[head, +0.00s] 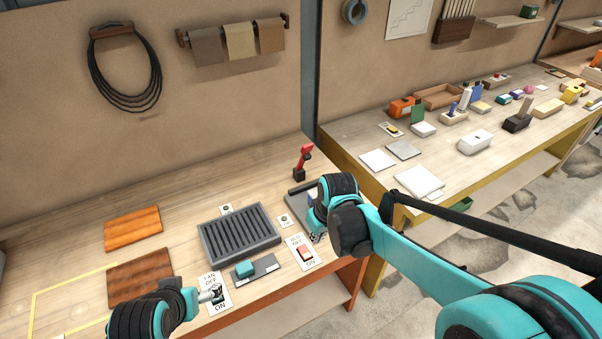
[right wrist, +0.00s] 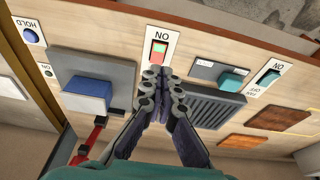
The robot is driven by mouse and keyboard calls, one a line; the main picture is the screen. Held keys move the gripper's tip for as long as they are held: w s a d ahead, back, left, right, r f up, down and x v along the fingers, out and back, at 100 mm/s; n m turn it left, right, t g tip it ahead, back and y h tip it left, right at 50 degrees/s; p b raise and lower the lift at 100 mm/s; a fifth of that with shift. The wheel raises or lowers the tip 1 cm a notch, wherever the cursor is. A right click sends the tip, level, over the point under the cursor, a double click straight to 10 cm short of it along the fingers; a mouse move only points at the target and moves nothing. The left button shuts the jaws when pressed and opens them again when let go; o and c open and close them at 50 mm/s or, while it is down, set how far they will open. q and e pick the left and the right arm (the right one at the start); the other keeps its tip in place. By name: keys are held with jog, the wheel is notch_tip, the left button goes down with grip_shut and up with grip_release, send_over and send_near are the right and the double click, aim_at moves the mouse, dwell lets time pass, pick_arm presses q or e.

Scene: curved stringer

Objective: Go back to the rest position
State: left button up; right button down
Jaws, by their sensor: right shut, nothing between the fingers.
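My right gripper (head: 316,238) is shut and empty. In the head view it is low over the bench, just right of a switch plate with a red rocker (head: 305,253). In the right wrist view its closed fingertips (right wrist: 158,72) appear just below that red rocker (right wrist: 159,50); I cannot tell whether they touch it. My left gripper (head: 212,294) is at the fan switch plate (head: 216,306) near the bench's front edge. Its fingers are too small and partly hidden to judge. The fan switch also shows in the right wrist view (right wrist: 268,77).
The wooden bench (head: 90,268) carries a ribbed grey grille (head: 240,235), a teal block (head: 245,268) on a grey base, two brown boards (head: 133,227) and a red tool (head: 303,162). A second bench (head: 345,140) with many objects stands right. Space above the benches is clear.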

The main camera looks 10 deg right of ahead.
jog(key=s+d+r+m+t+h+b, duration=0.1)
jog(key=s+d+m+t+b, duration=0.2)
jog(key=s, duration=1.1)
jog(key=shift+d+r+m+t+b, duration=0.45)
jog(key=shift+d+t, duration=0.35)
jog(key=shift+d, duration=0.3)
